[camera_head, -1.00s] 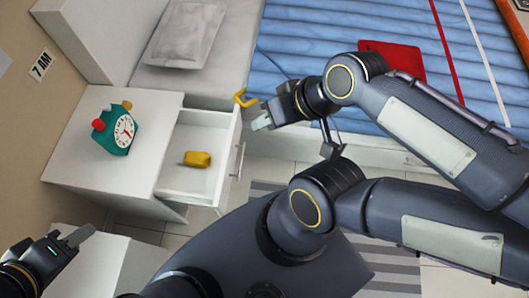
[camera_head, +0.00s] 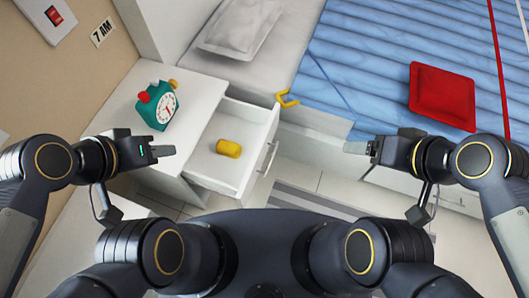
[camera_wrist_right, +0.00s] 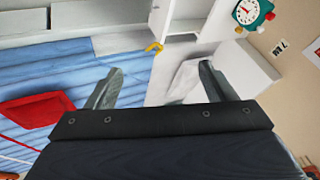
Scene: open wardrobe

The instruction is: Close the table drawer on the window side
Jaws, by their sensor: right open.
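The white table drawer (camera_head: 251,119) is pulled open from the white table (camera_head: 207,93). A yellow object (camera_head: 228,148) lies inside it, and a handle (camera_head: 269,158) is on its front. My left gripper (camera_head: 165,151) is over the table's near side, left of the drawer; whether its fingers are apart is unclear. My right gripper (camera_head: 355,147) is to the right of the drawer, apart from it, near the bed's edge. In the right wrist view, its fingers (camera_wrist_right: 160,85) are spread with nothing between them.
A teal clock (camera_head: 157,105) stands on the table. Floor with a striped rug (camera_head: 300,200) is clear before the drawer.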

